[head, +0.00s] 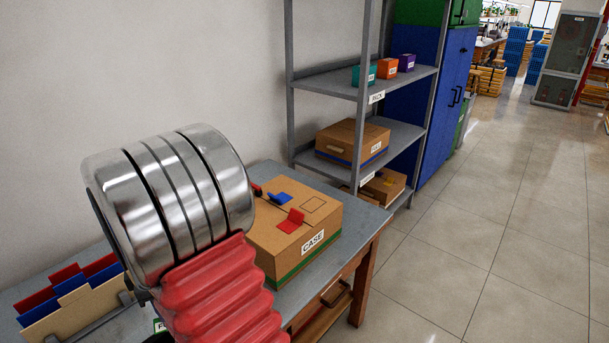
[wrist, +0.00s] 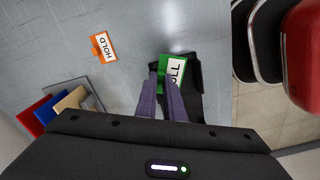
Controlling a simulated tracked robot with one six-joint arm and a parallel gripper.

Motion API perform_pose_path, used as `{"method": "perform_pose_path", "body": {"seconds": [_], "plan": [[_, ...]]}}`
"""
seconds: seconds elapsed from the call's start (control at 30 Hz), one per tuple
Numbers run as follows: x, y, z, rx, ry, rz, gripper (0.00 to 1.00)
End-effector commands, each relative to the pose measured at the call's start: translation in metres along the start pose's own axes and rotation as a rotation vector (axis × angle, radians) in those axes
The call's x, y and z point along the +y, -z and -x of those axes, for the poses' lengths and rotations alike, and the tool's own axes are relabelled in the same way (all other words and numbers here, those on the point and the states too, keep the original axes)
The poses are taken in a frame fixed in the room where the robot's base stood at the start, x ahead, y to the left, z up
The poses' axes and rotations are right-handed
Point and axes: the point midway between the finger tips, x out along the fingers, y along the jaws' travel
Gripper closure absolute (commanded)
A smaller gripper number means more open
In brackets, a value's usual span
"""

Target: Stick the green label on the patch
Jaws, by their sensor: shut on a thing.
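A green label (wrist: 176,70) with a white face, its lettering partly hidden and ending in "ULL", is between the tips of my gripper (wrist: 167,80) in the wrist view. My gripper is shut on it, low over the grey table. In the head view only a sliver of the green label (head: 158,324) shows beside my arm, and the gripper is mostly hidden. A cardboard box marked CASE (head: 275,238) stands on the table. A dark-outlined square patch (head: 313,204) lies bare on its top.
An orange HOLD label (wrist: 103,46) lies on the table. A black object (wrist: 195,75) is beside the green label. Coloured panels (head: 70,295) stand at the left. A shelf (head: 395,82) stands behind.

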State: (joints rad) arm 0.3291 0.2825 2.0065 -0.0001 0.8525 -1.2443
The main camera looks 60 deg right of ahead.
Motion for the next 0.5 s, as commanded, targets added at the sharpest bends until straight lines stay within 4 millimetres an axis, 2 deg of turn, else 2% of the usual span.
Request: {"method": "perform_pose_path", "body": {"seconds": [0.5], "plan": [[-0.001,0.101,0.006,0.0,0.0,-0.498,1.0]]}}
